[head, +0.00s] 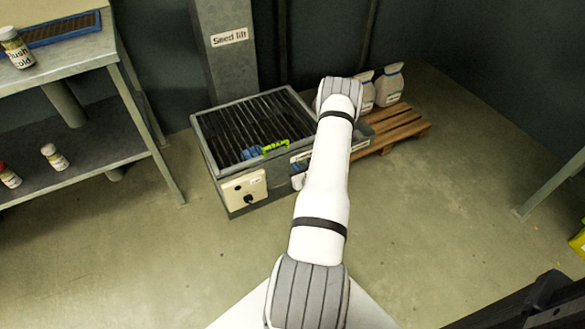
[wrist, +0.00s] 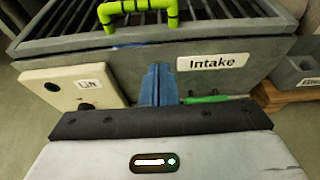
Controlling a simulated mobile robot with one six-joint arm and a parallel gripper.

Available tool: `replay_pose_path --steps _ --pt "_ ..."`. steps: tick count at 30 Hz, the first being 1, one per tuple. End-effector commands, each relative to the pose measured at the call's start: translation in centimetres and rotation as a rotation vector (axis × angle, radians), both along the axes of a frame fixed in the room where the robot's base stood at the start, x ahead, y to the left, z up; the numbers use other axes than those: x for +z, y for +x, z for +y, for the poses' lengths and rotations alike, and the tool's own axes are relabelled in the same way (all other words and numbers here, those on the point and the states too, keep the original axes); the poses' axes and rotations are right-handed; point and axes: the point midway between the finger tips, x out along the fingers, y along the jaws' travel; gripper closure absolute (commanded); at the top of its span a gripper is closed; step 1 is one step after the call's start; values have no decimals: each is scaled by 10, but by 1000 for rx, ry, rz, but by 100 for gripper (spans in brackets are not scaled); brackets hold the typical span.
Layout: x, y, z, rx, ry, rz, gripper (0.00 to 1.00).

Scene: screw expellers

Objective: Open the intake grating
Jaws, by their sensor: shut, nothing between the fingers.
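The intake grating (head: 245,125) is a panel of dark bars lying flat, closed, on top of the grey intake box (head: 222,172). Its bright green handle (head: 275,146) is at the front edge; in the wrist view the handle (wrist: 138,8) is at the top, beyond the box's upper rim. My gripper (wrist: 158,70) has blue fingers, shut and empty. They show in front of the box's front face, between the white switch panel and the "Intake" label (wrist: 212,62), below and apart from the handle. In the head view my arm hides most of the gripper.
A switch panel (head: 244,188) with a dark knob is on the box front. A grey "Seed lift" column (head: 226,60) stands behind. A wooden pallet (head: 395,127) with pale sacks (head: 389,86) is right. A shelved table (head: 80,150) stands left. The front floor is clear.

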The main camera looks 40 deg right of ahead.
Motion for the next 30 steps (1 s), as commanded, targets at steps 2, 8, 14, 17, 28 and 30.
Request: replay_pose_path --steps 2,8,14,17,28,30 --pt "-9 17 -3 4 -2 -2 100" --pt "-24 57 -13 4 -2 -2 100" --pt "-5 78 -18 1 -1 -3 100" --pt "3 83 -20 1 -1 -2 100" --pt "10 86 -21 0 1 -1 100" --pt "9 87 2 7 5 3 100"
